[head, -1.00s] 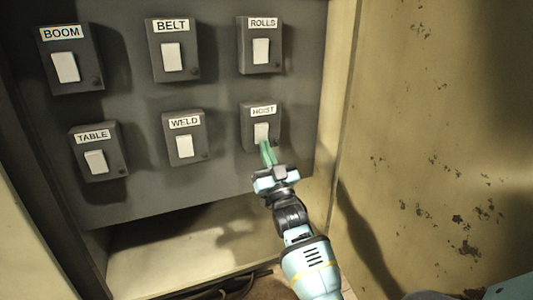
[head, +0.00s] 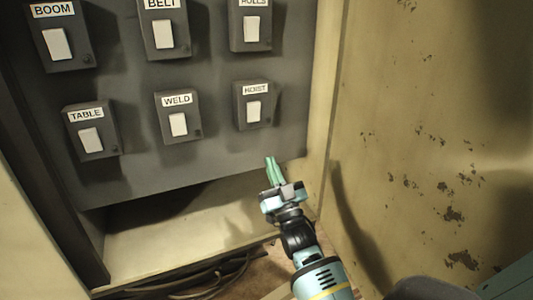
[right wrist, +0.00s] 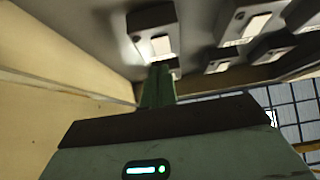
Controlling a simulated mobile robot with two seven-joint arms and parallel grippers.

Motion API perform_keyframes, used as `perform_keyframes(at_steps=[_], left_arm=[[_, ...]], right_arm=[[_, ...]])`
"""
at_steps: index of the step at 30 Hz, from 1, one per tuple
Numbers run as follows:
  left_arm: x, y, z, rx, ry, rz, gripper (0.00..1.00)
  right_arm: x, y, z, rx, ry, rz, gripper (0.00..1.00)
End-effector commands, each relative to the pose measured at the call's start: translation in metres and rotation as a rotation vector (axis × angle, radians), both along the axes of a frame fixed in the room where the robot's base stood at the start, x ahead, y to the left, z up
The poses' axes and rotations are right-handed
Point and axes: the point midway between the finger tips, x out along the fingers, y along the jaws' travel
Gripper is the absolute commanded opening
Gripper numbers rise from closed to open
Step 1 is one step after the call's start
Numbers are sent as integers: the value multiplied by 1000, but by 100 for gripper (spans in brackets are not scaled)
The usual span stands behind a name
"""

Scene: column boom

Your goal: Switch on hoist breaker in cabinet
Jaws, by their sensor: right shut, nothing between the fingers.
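The hoist breaker (head: 253,106) is a dark box with a white rocker and a HOIST label, at the lower right of the grey panel in the head view. In the right wrist view the nearest breaker box (right wrist: 142,22), with its white rocker, is just past my fingertips. My right gripper (head: 271,161) has its green fingers shut and empty, below and apart from the hoist breaker. The shut fingers also show in the right wrist view (right wrist: 158,72). My left gripper is not in view. I cannot tell the rocker's on or off position for sure.
Other breakers on the grey panel (head: 215,175) are WELD (head: 179,119), TABLE (head: 90,134), BOOM (head: 58,38), BELT (head: 165,30) and ROLLS (head: 250,28). The cabinet's side wall is close on the right. Cables (head: 195,282) lie at the bottom. An open gap runs below the panel.

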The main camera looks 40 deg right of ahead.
Motion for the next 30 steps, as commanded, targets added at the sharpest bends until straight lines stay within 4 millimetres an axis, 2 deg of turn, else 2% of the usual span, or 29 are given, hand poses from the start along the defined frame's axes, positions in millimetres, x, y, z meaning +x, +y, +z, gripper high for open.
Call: perform_keyframes(at_steps=[1, 6, 30], left_arm=[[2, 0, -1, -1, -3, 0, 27], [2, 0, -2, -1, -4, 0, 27], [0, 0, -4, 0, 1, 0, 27]], right_arm=[[-4, 1, -7, 0, 2, 0, 0], [-11, 2, -14, 1, -1, 1, 0], [-11, 3, -15, 1, -1, 1, 0]])
